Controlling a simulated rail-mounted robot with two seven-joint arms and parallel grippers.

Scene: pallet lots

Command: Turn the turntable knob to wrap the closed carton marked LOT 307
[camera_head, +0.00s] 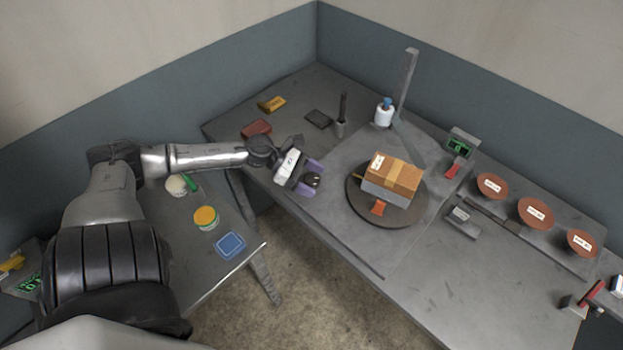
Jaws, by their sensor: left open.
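The closed carton (398,172), brown with a tape strip and a white label too small to read, sits on the dark round turntable (360,208). Its lower sides look grey. A dark round knob (313,181) stands near the table's front edge, left of the turntable. My left gripper (311,178) is open at this knob, with its purple fingers on either side of it. I cannot tell whether the fingers touch it. My right gripper is not in view.
An upright post (407,85) with a white roll (384,113) stands behind the turntable. Several brown discs (492,185) line the back right. A side table (185,270) holds jars and a blue item (230,245).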

